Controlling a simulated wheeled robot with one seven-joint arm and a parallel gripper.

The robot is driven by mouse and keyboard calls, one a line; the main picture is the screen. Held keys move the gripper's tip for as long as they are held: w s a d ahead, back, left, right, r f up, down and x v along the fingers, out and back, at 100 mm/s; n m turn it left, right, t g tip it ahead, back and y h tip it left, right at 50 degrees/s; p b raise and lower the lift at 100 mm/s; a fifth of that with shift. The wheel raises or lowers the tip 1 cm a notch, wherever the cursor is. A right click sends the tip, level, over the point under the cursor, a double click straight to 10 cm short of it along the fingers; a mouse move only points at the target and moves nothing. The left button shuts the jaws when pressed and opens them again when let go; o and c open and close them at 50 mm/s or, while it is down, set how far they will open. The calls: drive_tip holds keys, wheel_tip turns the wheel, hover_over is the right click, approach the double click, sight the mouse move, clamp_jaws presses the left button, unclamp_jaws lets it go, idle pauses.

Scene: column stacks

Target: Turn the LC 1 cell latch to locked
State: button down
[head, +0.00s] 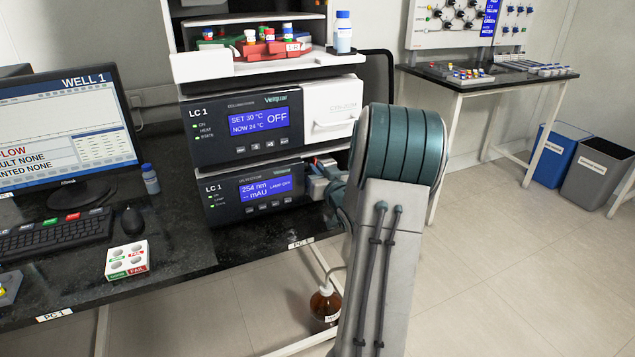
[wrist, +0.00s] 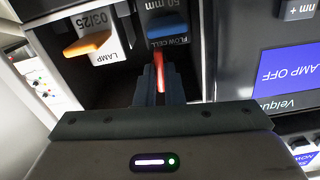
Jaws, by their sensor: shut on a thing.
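The LC 1 detector (head: 255,192) is the lower unit of the stack, with a lit display reading 254 nm. In the wrist view, a narrow red lever (wrist: 159,70), which looks like the cell latch, stands just below the "FLOW CELL" label. My gripper (wrist: 160,85) is shut on this lever, its dark fingers on either side. The lever's base and exact angle are partly hidden by the fingers. In the head view, my gripper (head: 322,180) is at the detector's right front, and my arm hides much of that area.
In the wrist view, a blue handle (wrist: 166,24) sits just above the lever, and an orange handle (wrist: 88,44) with a lamp label is to the left. The LC 1 oven unit (head: 270,118) is stacked above the detector. A brown bottle (head: 325,305) stands below the bench.

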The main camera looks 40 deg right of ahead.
drive_tip(key=shift+f+n+b, duration=0.2)
drive_tip(key=shift+n+b, duration=0.4)
drive_tip(key=c, duration=1.5)
unclamp_jaws()
drive_tip(key=shift+r, duration=0.1)
drive_tip(key=shift+c, duration=0.2)
drive_tip(key=v, duration=1.4)
